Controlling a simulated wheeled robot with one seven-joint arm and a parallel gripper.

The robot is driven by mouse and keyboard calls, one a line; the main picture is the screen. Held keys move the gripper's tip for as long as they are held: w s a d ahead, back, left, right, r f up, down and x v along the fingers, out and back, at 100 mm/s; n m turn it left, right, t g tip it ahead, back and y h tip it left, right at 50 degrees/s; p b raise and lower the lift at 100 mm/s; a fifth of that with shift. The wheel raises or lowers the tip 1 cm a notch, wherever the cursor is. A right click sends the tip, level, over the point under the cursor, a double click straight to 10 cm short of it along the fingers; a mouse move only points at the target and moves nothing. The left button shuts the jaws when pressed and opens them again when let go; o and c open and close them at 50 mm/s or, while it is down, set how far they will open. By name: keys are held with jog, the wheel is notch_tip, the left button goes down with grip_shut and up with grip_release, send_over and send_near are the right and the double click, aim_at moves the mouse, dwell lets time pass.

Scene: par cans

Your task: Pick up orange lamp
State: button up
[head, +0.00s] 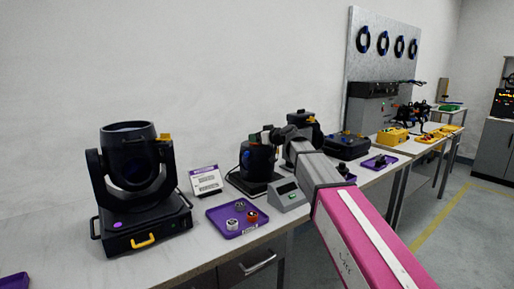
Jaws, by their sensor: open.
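A small orange-red piece (252,217), which looks like the orange lamp, sits at the right side of a purple tray (222,210) on the bench. Two small grey-white pieces (232,224) (239,206) are in the same tray, to its left and behind it. My gripper (266,134) is at the far end of my arm, above and beyond the tray, in front of a black lamp housing. It is small and dark here, open, and apart from the orange lamp. Nothing shows between its fingers.
A large black moving-head light (133,185) stands left of the tray. A sign card (206,181) stands behind the tray, and a grey box with a display (287,194) is right of it. A black housing (257,160) stands behind. Bare bench lies in front.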

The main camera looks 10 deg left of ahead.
jog(key=shift+w+a, duration=0.25)
jog(key=shift+a, duration=0.1)
grip_shut()
